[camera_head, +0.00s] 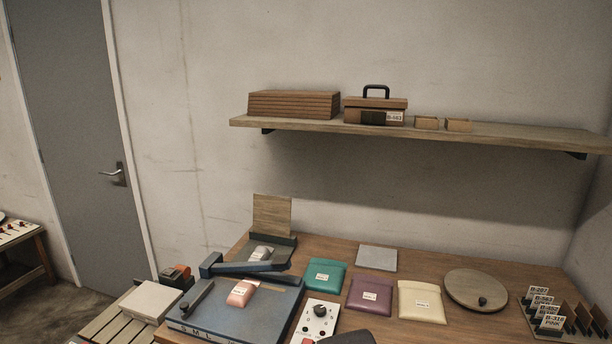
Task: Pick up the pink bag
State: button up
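The pink bag (242,293) is small and salmon-pink with a white label. It lies on the flat top of a blue machine (225,319) marked S, M, L, at the left part of the wooden table (345,257). A dark blue bar (247,268) of the machine runs just behind the bag. Nothing is seen holding the bag. My gripper cannot be made out in this view. A dark shape at the bottom edge is cut off, and I cannot tell what it is.
Teal (325,275), plum (370,296) and cream (421,302) bags lie to the right. A white control box (316,320) with a dark knob stands right of the machine. A round wooden disc (476,289) and label cards (545,309) are farther right. A shelf (520,133) hangs above.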

aim_at(241, 295)
jog(key=k, duration=0.15)
jog(key=i+j, duration=0.2)
jog(key=j, duration=0.2)
jog(key=i+j, duration=0.2)
jog(key=j, duration=0.2)
jog(key=i+j, duration=0.2)
jog(key=j, duration=0.2)
jog(key=i+j, duration=0.2)
jog(key=j, duration=0.2)
